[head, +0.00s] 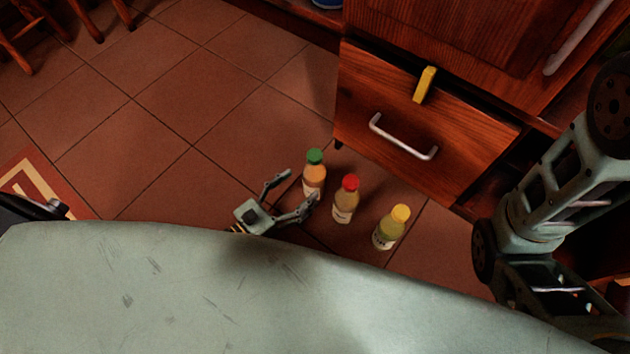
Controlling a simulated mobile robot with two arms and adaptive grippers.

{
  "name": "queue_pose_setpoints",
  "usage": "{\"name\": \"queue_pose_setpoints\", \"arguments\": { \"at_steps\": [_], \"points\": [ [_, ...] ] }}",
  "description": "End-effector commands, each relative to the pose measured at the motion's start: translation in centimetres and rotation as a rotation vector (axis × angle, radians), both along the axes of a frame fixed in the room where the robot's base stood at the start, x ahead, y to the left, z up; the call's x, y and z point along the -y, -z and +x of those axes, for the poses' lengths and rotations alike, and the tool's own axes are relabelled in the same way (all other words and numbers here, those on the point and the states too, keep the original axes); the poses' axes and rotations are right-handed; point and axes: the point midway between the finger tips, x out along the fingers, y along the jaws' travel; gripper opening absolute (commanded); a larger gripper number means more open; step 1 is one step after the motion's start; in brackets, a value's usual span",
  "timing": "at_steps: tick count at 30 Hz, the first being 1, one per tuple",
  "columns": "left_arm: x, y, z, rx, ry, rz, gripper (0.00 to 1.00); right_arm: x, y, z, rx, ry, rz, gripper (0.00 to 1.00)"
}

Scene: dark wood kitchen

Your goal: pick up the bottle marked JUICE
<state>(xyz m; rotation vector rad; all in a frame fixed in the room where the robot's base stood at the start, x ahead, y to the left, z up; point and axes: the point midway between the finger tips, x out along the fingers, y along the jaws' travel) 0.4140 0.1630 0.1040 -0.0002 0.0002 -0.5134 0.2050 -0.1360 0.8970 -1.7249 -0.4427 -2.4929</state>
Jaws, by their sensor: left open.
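Three small bottles stand upright in a slanting row on the tiled floor. Each has a pale label, too small to read, so I cannot tell which says JUICE. My left gripper (302,186) is open, its fingers spread toward the green-capped bottle. The lower finger overlaps that bottle's base in the picture; I cannot tell if they touch. My right gripper is out of view.
A wooden drawer front (420,135) with a metal handle (403,138) stands just behind the bottles. A yellow object (425,85) sits at its top edge. Open tiled floor (150,130) lies to the left, with a patterned rug (35,180) and chair legs beyond.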

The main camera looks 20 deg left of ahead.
Motion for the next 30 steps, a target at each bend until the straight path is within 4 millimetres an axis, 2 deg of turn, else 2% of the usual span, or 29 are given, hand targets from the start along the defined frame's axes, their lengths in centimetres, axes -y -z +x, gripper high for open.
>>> {"name": "queue_pose_setpoints", "arguments": {
  "at_steps": [8,12,21,30],
  "points": [
    [2.2,0.2,3.2,0.004,0.000,-0.003,0.70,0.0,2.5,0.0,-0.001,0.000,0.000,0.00],
    [3.0,0.1,4.6,0.002,0.001,-0.001,0.70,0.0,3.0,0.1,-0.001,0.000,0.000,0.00],
    [3.2,-0.1,5.0,0.000,0.000,0.000,0.69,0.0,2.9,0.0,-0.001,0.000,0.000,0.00],
    [3.2,-0.1,5.0,0.000,0.001,0.000,0.43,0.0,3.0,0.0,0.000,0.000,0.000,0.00]
  ]
}}
